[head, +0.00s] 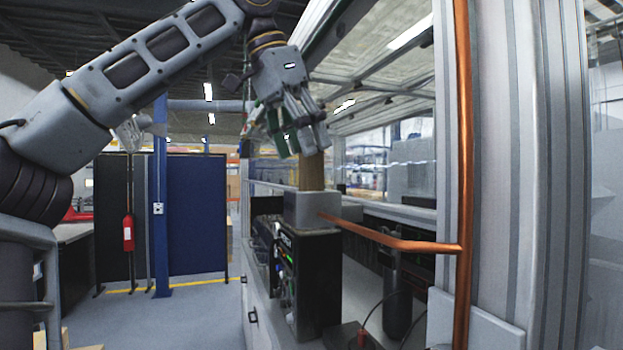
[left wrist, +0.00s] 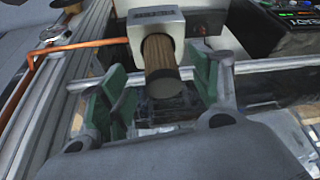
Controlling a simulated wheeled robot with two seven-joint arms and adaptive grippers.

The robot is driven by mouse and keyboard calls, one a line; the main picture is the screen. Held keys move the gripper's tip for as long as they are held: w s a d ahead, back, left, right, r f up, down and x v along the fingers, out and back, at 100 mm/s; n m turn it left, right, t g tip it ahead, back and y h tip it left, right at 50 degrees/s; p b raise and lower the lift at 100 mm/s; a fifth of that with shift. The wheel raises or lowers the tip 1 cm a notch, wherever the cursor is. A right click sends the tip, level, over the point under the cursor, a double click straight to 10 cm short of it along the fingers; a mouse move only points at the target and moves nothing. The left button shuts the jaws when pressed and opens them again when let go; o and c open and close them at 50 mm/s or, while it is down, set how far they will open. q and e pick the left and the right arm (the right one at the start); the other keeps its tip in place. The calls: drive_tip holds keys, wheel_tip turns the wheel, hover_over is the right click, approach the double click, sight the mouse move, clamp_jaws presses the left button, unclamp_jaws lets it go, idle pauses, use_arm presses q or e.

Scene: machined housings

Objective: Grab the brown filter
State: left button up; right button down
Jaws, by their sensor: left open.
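The brown filter (head: 311,172) is a ribbed cylinder standing upright on a grey metal housing (head: 312,208) in the head view. In the left wrist view the filter (left wrist: 160,62) sticks out of the housing (left wrist: 155,25) toward the camera. My left gripper (head: 297,148) is open and sits just above the filter, angled down. In the left wrist view its green-padded fingers (left wrist: 162,98) lie on either side of the filter's end, with a gap to each side. I cannot tell how far the filter's end reaches between the pads. My right gripper does not show.
A copper pipe (head: 462,120) runs up the right, and a branch (head: 400,242) of it reaches the housing. A black unit (head: 312,275) stands below the housing. A grey metal frame post (head: 540,180) closes off the right. Open floor (head: 180,318) lies to the left.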

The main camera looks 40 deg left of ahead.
sight(320, 167)
use_arm(q)
drive_tip(key=shift+w+d, duration=0.1)
drive_tip(key=shift+w, duration=0.2)
drive_tip(key=shift+w, duration=0.1)
drive_tip(key=shift+w+d, duration=0.15)
drive_tip(key=shift+w, duration=0.45)
drive_tip(key=shift+x, duration=2.5)
drive_tip(key=c, duration=1.1)
drive_tip(key=shift+r, duration=0.15)
